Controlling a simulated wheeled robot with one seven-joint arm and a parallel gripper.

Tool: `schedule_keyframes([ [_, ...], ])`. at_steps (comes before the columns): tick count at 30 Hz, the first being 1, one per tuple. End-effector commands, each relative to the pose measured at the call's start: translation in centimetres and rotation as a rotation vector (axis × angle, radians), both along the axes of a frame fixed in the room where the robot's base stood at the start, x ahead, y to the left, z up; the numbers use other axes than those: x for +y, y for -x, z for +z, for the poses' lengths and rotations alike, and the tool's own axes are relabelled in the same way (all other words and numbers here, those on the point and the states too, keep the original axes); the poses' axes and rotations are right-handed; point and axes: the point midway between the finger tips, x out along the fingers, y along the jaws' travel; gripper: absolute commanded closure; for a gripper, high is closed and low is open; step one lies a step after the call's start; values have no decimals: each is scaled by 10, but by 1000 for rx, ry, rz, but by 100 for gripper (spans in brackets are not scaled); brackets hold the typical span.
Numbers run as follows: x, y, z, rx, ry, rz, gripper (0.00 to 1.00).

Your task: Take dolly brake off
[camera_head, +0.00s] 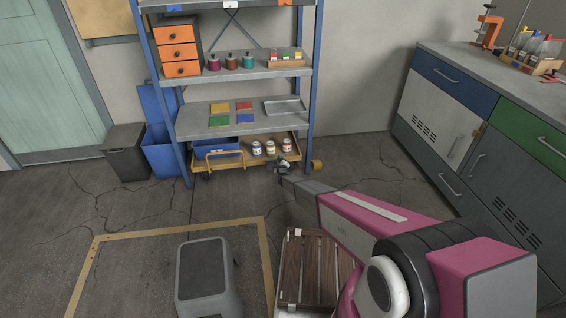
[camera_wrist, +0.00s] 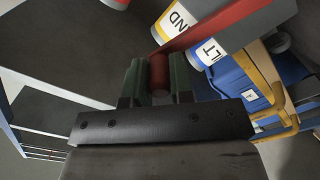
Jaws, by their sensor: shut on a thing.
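The dolly is a low yellow platform (camera_head: 230,163) with a yellow push handle (camera_head: 222,154), under the lowest shelf of the rack. It carries a blue bin and several labelled jars. My gripper (camera_head: 283,166) is at the dolly's right end, beside the jars. In the wrist view, my gripper (camera_wrist: 158,84) has its two dark green fingers shut on a red cylindrical grip (camera_wrist: 158,70). It looks like the brake's grip; its lower part is hidden by the gripper. In the head view the brake is too small or hidden to make out.
The blue-posted rack (camera_head: 245,116) has shelves close above the dolly. A grey step stool (camera_head: 203,275) and a wooden slatted crate (camera_head: 308,265) stand on the floor in front. A dark bin (camera_head: 126,152) is left of the rack. Cabinets (camera_head: 450,130) line the right.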

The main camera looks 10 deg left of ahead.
Motion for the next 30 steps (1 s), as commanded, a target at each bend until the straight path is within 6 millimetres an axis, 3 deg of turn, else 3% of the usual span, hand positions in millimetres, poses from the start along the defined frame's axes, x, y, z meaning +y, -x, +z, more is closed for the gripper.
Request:
schedule_keyframes([
  [12, 18, 5, 2, -55, 191, 1, 100],
  [29, 22, 6, 2, -63, 221, 2, 100],
  [30, 22, 6, 2, -63, 221, 2, 72],
])
